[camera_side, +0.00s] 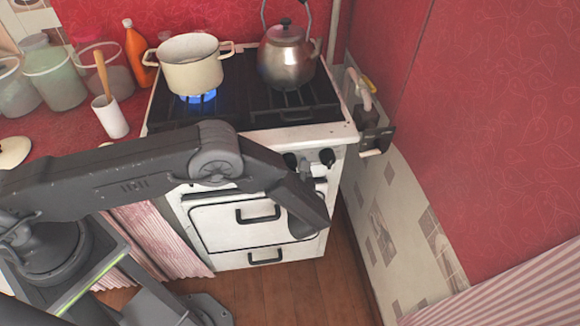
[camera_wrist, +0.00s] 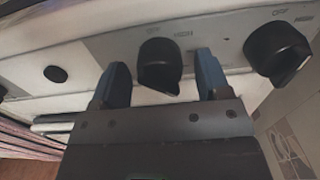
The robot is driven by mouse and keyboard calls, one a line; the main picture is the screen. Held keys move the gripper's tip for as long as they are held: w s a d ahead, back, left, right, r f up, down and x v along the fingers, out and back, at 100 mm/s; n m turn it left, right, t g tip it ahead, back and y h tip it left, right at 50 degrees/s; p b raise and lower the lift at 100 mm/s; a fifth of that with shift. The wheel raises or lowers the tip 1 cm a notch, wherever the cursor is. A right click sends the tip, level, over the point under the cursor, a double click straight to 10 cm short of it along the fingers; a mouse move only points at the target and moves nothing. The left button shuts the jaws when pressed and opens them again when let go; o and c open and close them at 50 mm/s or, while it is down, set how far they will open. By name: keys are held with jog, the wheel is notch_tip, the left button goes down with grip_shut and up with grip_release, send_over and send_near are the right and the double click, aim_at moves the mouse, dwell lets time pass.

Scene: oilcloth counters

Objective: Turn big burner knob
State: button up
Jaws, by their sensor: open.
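The stove's front panel carries dark round knobs with OFF and HIGH printed above them. In the wrist view one knob (camera_wrist: 160,72) shows between the two fingers of my gripper (camera_wrist: 161,62), which is open. I see a gap on each side of the knob, and cannot tell how deep the fingers reach around it. A second knob (camera_wrist: 277,52) is to the right, outside the fingers. In the side view my gripper (camera_side: 306,172) is at the panel, between a knob (camera_side: 290,160) and the rightmost knob (camera_side: 327,157). I cannot tell which knob belongs to the big burner.
A cream pot (camera_side: 190,70) stands over a lit blue flame (camera_side: 198,97). A metal kettle (camera_side: 286,60) stands on the right of the stovetop. The oven door (camera_side: 225,225) is below the panel. A small dark button (camera_wrist: 57,73) is left of my gripper. A wall is at right.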

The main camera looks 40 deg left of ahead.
jog(key=shift+c, duration=0.3)
jog(key=c, duration=0.9)
jog(key=shift+o, duration=0.2)
jog(key=shift+n, duration=0.4)
jog(key=n, duration=0.3)
jog(key=shift+n, duration=2)
jog(key=shift+d, duration=0.1)
jog(key=o, duration=0.9)
jog(key=shift+w, duration=0.1)
